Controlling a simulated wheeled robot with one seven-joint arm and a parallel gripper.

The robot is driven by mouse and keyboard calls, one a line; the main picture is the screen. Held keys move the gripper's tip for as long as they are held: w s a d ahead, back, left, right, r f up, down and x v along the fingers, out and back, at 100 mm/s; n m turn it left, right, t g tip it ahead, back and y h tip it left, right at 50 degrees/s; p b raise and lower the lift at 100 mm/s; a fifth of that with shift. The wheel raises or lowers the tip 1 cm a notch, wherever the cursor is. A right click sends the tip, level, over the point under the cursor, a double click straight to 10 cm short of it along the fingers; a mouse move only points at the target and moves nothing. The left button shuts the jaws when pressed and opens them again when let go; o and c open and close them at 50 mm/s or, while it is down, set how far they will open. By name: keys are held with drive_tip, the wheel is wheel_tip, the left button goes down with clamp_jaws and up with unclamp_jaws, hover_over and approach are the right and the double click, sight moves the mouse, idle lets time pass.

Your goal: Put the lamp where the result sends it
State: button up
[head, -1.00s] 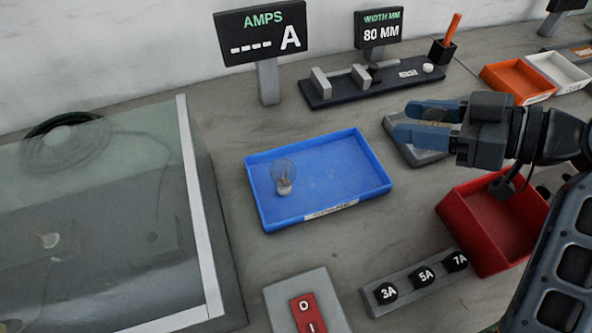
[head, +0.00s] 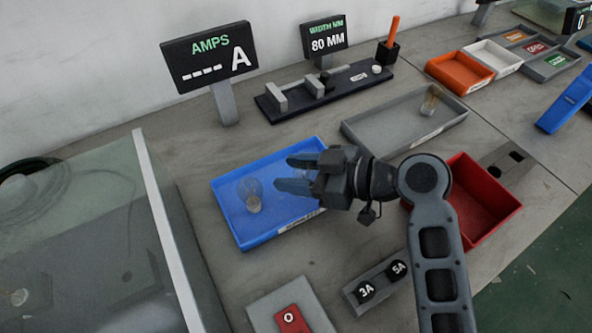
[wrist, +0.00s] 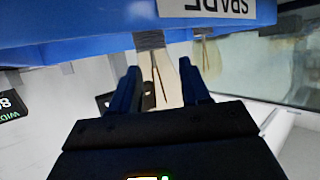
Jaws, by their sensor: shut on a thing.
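My gripper (head: 290,173) is over the right part of the blue tray (head: 245,236). It is shut on a lamp, a clear glass bulb with thin inner wires and a grey base (wrist: 150,41); in the head view the fingers mostly hide it. The blue tray also fills the top of the wrist view (wrist: 70,35), with a label reading SPARE, upside down. A second clear lamp (head: 253,204) stands in the blue tray, left of my fingers. Another lamp (head: 430,103) is at the right end of the grey tray (head: 362,143). The amps display (head: 210,62) shows dashes.
A red bin (head: 490,215) is right of my gripper, partly behind my arm. Orange (head: 460,72) and white (head: 490,60) trays lie at the back right. A width gauge (head: 325,90) reads 80 MM. A clear-topped case (head: 70,230) is left.

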drive_tip(key=shift+f, duration=0.3)
drive_tip(key=shift+f, duration=0.15)
drive_tip(key=o, duration=1)
drive_tip(key=shift+o, duration=0.2)
drive_tip(key=shift+r, duration=0.3)
drive_tip(key=v, duration=1.2)
drive_tip(key=shift+f+b, duration=0.2)
drive_tip(key=shift+b, duration=0.25)
